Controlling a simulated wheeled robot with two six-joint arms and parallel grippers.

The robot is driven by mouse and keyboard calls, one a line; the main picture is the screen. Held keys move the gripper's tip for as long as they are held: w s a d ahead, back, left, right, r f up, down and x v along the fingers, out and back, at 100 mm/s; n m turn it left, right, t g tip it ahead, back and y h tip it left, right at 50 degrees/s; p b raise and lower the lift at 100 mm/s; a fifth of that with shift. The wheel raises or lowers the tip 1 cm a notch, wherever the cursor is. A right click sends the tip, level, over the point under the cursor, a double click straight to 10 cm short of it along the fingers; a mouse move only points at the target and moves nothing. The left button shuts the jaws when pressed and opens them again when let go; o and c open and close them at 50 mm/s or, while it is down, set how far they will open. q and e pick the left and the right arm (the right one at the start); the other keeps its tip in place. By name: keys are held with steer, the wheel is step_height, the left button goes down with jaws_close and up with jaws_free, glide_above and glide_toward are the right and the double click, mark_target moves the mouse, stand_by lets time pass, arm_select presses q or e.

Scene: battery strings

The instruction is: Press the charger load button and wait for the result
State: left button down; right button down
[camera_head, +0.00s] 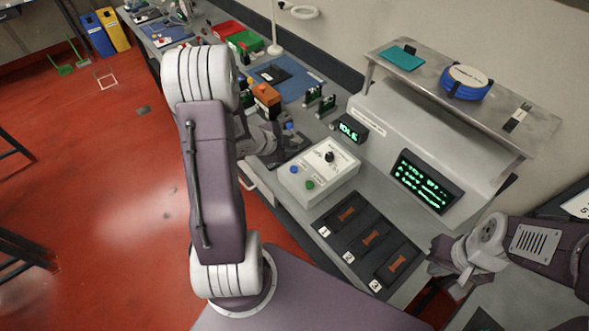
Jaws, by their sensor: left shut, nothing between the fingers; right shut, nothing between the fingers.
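The white charger box (323,168) sits on the grey bench, with a black knob (329,157), a blue button (294,169) and a green button (310,185) on top. Their labels are too small to read. A small black display (349,129) behind it shows green text that looks like "IDLE". My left gripper (286,148) is shut and empty, just left of the charger box, partly hidden by its own arm. My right gripper (464,276) is shut and empty at the bench's right, beyond the numbered trays.
A black tray row (333,226) with orange-brown pieces lies in front of the charger. A sloped console with a green-text screen (426,181) stands behind. An orange-topped block (266,97) and small boards on a blue mat (290,80) lie further back.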

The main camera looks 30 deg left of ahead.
mark_target(292, 170)
arm_select(q)
step_height(292, 170, down, 8)
steer(key=b, duration=0.6)
steer(key=shift+a+r+b, duration=0.1)
steer(key=shift+r+b, duration=0.15)
steer(key=shift+b, duration=0.15)
steer(key=shift+f, duration=0.3)
steer(key=shift+f+b, duration=0.1)
steer(key=shift+b, duration=0.2)
stand_by(0.7)
steer(key=shift+f, duration=0.3)
steer(key=shift+f+b, duration=0.5)
steer(key=shift+b, duration=0.15)
stand_by(0.5)
steer(key=shift+r, duration=0.15)
steer(key=shift+r+p, duration=0.8)
steer(key=shift+p, duration=0.2)
